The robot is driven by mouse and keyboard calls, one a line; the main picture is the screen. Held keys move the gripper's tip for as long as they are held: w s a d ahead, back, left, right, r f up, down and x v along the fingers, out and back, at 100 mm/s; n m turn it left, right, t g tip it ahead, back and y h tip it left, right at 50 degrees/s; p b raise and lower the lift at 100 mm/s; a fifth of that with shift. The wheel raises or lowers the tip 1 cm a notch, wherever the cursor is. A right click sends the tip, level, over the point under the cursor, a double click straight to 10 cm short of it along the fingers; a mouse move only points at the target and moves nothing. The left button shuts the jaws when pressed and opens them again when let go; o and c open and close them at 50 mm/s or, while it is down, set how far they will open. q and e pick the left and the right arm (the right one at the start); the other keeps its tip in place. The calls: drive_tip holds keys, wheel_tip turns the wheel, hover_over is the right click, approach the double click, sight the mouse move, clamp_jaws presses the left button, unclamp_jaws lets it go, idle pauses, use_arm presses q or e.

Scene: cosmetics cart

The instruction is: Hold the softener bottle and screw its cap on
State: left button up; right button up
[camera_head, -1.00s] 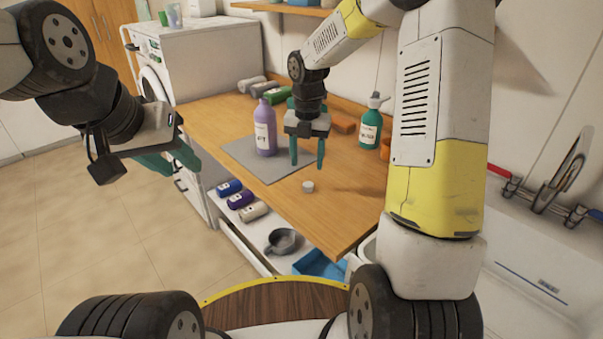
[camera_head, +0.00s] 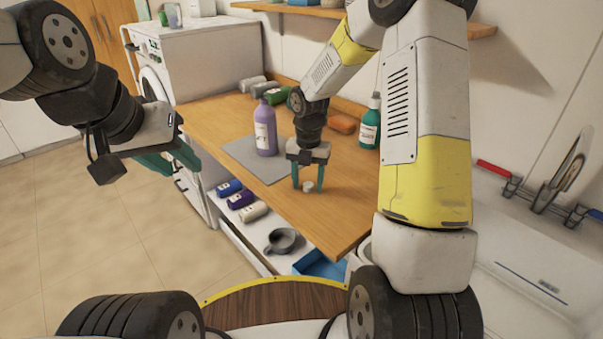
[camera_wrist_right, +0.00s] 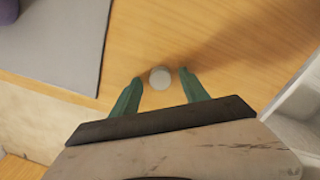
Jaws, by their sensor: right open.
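The purple softener bottle (camera_head: 265,130) stands upright on the grey mat (camera_head: 240,152) on the wooden counter. Its base shows at the top left of the right wrist view (camera_wrist_right: 8,10). The small whitish cap (camera_head: 308,186) lies on the bare wood, off the mat. My right gripper (camera_head: 308,188) points down over the cap, open, with one green finger on each side of it. In the right wrist view the cap (camera_wrist_right: 160,77) sits between the fingertips, with gaps on both sides. My left gripper (camera_head: 175,162) is held out left of the counter, away from the bottle; its fingers look apart and empty.
A teal pump bottle (camera_head: 370,125) and an orange item (camera_head: 343,124) stand at the back of the counter. Rolled towels (camera_head: 257,88) lie behind the softener bottle. A lower shelf holds several small bottles (camera_head: 240,199), a grey cup (camera_head: 281,241) and a blue tray (camera_head: 318,266).

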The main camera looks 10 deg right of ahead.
sight(308, 185)
drive_tip(key=shift+c, duration=0.4)
clamp_jaws()
drive_tip(key=shift+r, duration=0.1)
drive_tip(key=shift+r, duration=0.55)
wheel_tip(308, 185, up, 2)
drive_tip(key=shift+r, duration=0.1)
drive_tip(key=s+a+r, duration=0.1)
drive_tip(key=s+a, duration=0.2)
drive_tip(key=s, duration=1.2)
drive_tip(key=shift+s+r, duration=0.25)
drive_tip(key=shift+s, duration=0.15)
